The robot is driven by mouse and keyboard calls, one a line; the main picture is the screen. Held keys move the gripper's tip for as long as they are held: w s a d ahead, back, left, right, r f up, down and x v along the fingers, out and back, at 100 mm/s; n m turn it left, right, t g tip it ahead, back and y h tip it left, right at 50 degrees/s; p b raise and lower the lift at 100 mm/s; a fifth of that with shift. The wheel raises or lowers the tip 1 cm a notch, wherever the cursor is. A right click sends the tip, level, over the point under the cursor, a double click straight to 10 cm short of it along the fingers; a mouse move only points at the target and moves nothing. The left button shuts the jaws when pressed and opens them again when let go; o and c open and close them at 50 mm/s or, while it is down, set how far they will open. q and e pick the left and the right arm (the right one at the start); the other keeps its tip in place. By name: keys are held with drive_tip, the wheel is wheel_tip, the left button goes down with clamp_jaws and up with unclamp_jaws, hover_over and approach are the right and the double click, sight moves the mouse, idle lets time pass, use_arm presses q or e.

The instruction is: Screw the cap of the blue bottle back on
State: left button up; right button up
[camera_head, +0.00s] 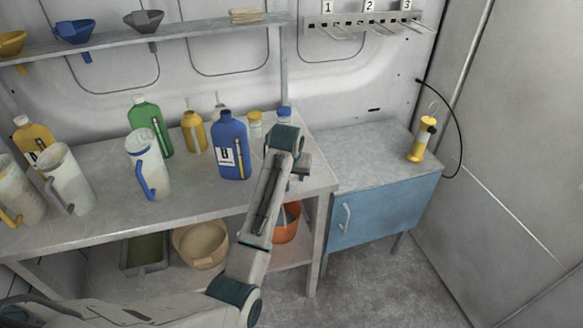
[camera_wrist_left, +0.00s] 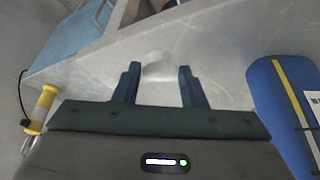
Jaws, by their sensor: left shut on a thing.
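The blue bottle (camera_head: 232,150) stands upright on the workbench, with a white label and a yellow stripe on its front. In the left wrist view part of the blue bottle (camera_wrist_left: 275,110) shows at the right edge, beside and apart from the fingers. My left gripper (camera_head: 301,174) is right of the bottle, near the bench's right end, partly hidden by its own wrist. In the wrist view its two dark fingers (camera_wrist_left: 158,72) are shut on a pale round thing (camera_wrist_left: 158,66), which looks like a cap, over the bench. My right gripper is not in view.
A green bottle (camera_head: 150,118), yellow bottles, measuring jugs and small jars (camera_head: 255,124) stand on the workbench (camera_head: 200,194). A blue cabinet (camera_head: 380,215) with a yellow lamp (camera_head: 420,142) is to the right. Bowls (camera_head: 201,244) sit on the shelf below.

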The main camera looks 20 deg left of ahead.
use_arm(q)
drive_tip(key=s+d+b, duration=0.1)
drive_tip(key=s+d, duration=0.1)
drive_tip(key=s, duration=0.4)
drive_tip(key=w+a+r+p, duration=0.3)
drive_tip(key=a+r+p, duration=0.3)
drive_tip(key=a+r, duration=0.5)
drive_tip(key=w+a+r+p, duration=0.4)
drive_tip(key=a+r+p, duration=0.2)
drive_tip(key=a+r, duration=0.4)
wheel_tip(320, 180, up, 4)
drive_tip(key=shift+w+a+r, duration=0.1)
drive_tip(key=shift+w+a, duration=0.2)
drive_tip(key=shift+a, duration=0.1)
drive_tip(key=shift+f, duration=2.9)
drive_tip(key=shift+f, duration=0.6)
